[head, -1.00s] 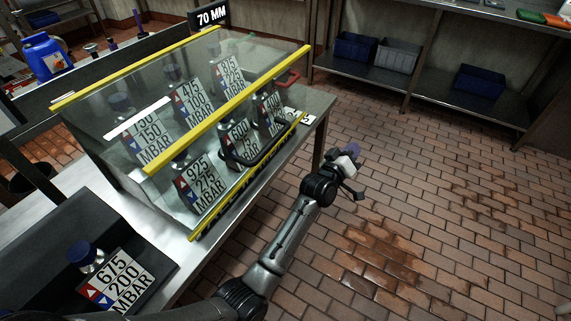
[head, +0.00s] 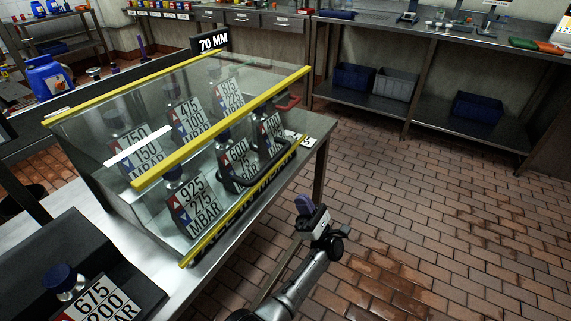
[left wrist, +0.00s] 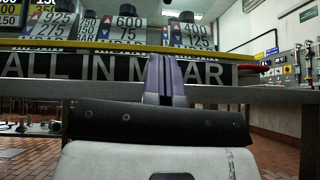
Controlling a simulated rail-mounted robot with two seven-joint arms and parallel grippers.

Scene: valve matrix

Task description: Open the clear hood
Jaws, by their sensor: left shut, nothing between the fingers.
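The clear hood (head: 165,90) with yellow edge strips is down over several valves with pressure labels on the metal bench. A black bar handle (head: 243,183) is on its front, above the lower yellow strip. My left gripper (head: 304,205) is shut and empty, apart from the hood, to the right of the handle over the floor. In the left wrist view, its purple fingers (left wrist: 164,75) point at the bench's lettered front edge (left wrist: 110,66), below the yellow strip (left wrist: 110,46). The handle cannot be made out there. My right gripper is not in view.
A black tray holds a valve label reading 675/200 (head: 100,303) at the lower left. A 70 MM sign (head: 213,41) stands behind the hood. A red handle (head: 289,103) is at the bench's far end. Tiled floor (head: 430,220) is clear to the right.

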